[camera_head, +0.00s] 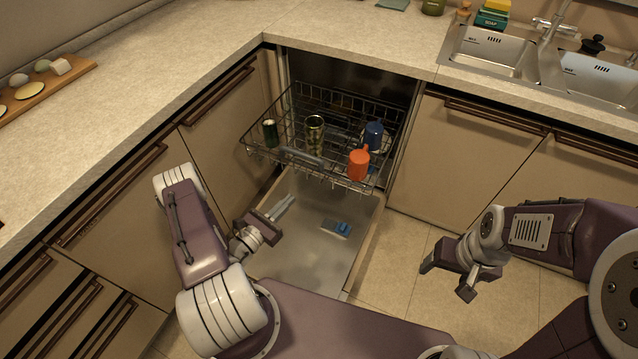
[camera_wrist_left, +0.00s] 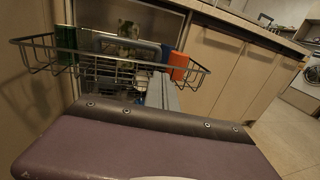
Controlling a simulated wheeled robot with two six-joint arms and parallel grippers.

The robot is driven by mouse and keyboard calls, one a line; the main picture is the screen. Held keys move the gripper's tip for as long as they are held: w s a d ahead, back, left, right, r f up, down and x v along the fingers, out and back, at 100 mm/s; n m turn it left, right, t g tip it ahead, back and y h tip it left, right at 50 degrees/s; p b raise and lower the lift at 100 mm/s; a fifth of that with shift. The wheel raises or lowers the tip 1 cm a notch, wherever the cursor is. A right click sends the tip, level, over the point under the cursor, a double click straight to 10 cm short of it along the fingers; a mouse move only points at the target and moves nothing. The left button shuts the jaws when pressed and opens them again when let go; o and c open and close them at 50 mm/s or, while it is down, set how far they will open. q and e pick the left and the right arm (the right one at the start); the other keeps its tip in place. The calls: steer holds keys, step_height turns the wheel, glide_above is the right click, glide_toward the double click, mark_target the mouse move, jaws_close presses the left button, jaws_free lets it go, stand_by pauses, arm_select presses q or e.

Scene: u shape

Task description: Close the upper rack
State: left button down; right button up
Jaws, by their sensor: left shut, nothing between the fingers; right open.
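The upper rack (camera_head: 250,143) is a dark wire basket pulled out of the dishwasher opening under the corner counter. It holds a dark green can (camera_head: 270,133), a patterned glass (camera_head: 315,137), a blue mug (camera_head: 373,136) and an orange cup (camera_head: 358,165). A grey handle (camera_head: 303,158) runs along its front. My left gripper (camera_head: 285,207) is shut and empty, below and in front of the rack, apart from it. In the left wrist view the rack (camera_wrist_left: 32,42) spans ahead of the gripper's fingers (camera_wrist_left: 162,92). My right gripper (camera_head: 447,279) is open and empty, right of the dishwasher door.
The dishwasher door (camera_head: 300,235) lies folded down under the rack, with a small blue object (camera_head: 336,228) on it. Cabinets flank the opening. The counter (camera_head: 150,70) carries a wooden board (camera_head: 45,88) at left and a sink (camera_head: 495,52) at right. The floor (camera_head: 395,270) at right is clear.

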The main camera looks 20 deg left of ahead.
arm_select(q)
steer(key=a, duration=0.1)
steer(key=b, duration=0.2)
glide_toward(313, 173)
steer(key=w+d+r, duration=0.1)
steer(key=w, duration=0.1)
steer(key=w+d+r, duration=0.1)
steer(key=w+d, duration=0.1)
steer(key=w+d+r, duration=0.1)
steer(key=w+r, duration=0.1)
steer(key=shift+w+d, duration=0.2)
steer(key=shift+d, duration=0.1)
